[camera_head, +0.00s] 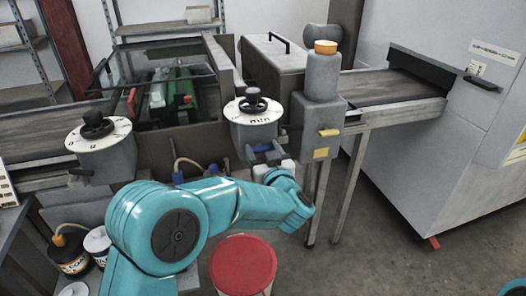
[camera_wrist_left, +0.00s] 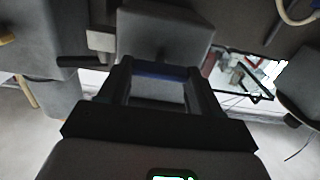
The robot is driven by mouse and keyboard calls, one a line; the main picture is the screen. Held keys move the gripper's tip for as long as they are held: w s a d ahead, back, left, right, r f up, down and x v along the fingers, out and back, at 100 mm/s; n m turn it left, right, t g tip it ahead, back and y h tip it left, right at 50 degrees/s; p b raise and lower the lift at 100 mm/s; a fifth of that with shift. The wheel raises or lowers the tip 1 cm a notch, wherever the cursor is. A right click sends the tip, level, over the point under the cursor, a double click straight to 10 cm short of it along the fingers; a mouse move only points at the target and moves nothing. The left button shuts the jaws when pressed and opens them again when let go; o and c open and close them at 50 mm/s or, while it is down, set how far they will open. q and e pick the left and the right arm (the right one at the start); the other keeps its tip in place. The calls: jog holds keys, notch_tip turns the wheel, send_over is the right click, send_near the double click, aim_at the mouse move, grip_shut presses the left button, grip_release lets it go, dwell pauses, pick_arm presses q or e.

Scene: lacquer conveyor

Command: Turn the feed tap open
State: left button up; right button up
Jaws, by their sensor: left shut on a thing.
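The feed tap seems to be the fitting with a blue handle (camera_head: 262,148) below the middle grey dial housing. My left gripper (camera_head: 268,155) is at this handle, largely hidden behind its own teal wrist. In the left wrist view the two dark fingers (camera_wrist_left: 160,88) reach forward with a blue strip (camera_wrist_left: 158,69) between their tips, below a grey block. The gripper is shut on the blue handle. How far the handle is turned cannot be told. My right gripper is out of view.
Two dials with black knobs (camera_head: 98,123) (camera_head: 253,101) stand above. A red round-topped stool or drum (camera_head: 243,265) stands below the wrist. Tins (camera_head: 70,255) stand at lower left. Open floor lies to the right.

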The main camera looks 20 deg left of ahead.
pick_arm(q)
jog(key=shift+f+n+b, duration=0.2)
jog(key=shift+n+b, duration=1)
jog(key=shift+b, duration=0.2)
jog(key=n+b, duration=0.5)
jog(key=n, duration=0.1)
jog(key=shift+s+a+f+b, duration=0.1)
jog(key=shift+b, duration=0.3)
jog(key=shift+n+b, duration=3.6)
jog(key=shift+n, duration=1)
jog(key=o, duration=1.1)
jog(key=shift+c, duration=0.2)
jog(key=v, duration=1.6)
jog(key=shift+p, duration=0.35)
